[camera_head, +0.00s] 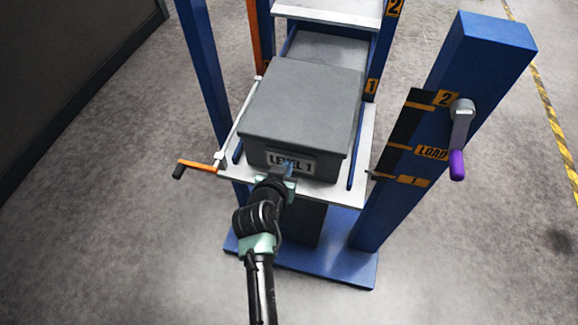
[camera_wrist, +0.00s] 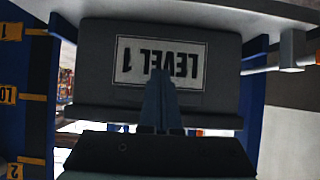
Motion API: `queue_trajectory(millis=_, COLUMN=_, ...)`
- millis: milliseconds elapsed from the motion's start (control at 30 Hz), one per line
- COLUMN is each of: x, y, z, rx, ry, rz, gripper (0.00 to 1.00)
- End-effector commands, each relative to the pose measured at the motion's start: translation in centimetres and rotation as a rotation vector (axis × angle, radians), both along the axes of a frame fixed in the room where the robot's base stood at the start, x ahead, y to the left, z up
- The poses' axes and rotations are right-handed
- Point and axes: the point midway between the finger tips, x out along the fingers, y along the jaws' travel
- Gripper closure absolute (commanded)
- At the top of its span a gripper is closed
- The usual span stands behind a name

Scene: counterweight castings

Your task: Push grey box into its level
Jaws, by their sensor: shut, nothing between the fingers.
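The grey box (camera_head: 305,105) sits on the light lift platform (camera_head: 361,172) between the blue posts. Its near face carries a "LEVEL 1" label, which shows upside down in the wrist view (camera_wrist: 160,62). My gripper (camera_head: 289,170) is shut and empty at the label on the box's near face. In the wrist view the closed fingertips (camera_wrist: 161,77) overlap the label's lower part; whether they touch it I cannot tell. Behind the box is the level 1 shelf (camera_head: 325,47), marked by a "1" tag. The box's far side is hidden.
A purple-handled crank (camera_head: 457,160) is on the right blue post, beside a scale marked 2, LOAD and 1. An orange lever (camera_head: 195,164) sticks out left of the platform. The level 2 shelf (camera_head: 330,10) is above. Open floor lies on the left.

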Motion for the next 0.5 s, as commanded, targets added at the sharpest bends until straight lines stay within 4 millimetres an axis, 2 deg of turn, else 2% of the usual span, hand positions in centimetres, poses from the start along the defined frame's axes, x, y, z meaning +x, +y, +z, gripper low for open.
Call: queue_trajectory(millis=500, x=3.2, y=-1.0, z=-0.1, rx=0.002, ry=-0.005, rz=-0.003, gripper=1.00)
